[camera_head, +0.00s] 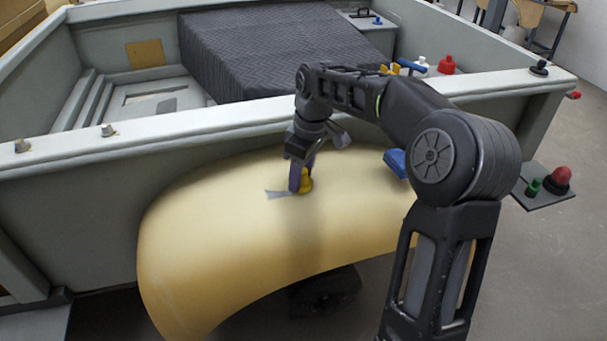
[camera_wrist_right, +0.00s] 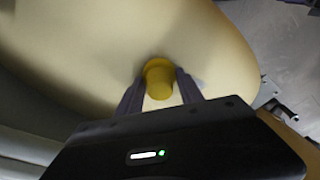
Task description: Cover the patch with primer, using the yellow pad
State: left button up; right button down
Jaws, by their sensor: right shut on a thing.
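The yellow pad (camera_head: 307,185) is a small round-handled piece, held upright by my right gripper (camera_head: 301,178) at the top of a cream curved fender (camera_head: 215,230). In the right wrist view the pad (camera_wrist_right: 159,80) sits between the two purple fingers of that gripper (camera_wrist_right: 160,88). The pad's underside is hidden, and it appears to be at the fender surface, though contact cannot be told for sure. A grey patch (camera_head: 276,193) shows on the fender just left of the pad; part of it may be hidden beneath the pad and fingers. My left gripper is not in view.
A grey-green trailer-like body (camera_head: 90,170) with a rail stands behind the fender, with a dark quilted cover (camera_head: 265,50) inside. A blue object (camera_head: 396,162) sits beside my right arm. A small plate at right carries a red knob (camera_head: 560,178).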

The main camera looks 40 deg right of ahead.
jog(key=shift+w, duration=0.15)
jog(key=shift+w+d+r+p, duration=0.15)
jog(key=shift+w+d+p, duration=0.05)
jog(key=shift+w+p, duration=0.35)
jog(key=shift+w+d+p, duration=0.25)
jog(key=shift+w+p, duration=0.4)
jog(key=shift+w, duration=0.05)
jog(key=shift+w+d+f, duration=0.15)
jog(key=shift+w+f, duration=0.1)
jog(key=shift+w, duration=0.1)
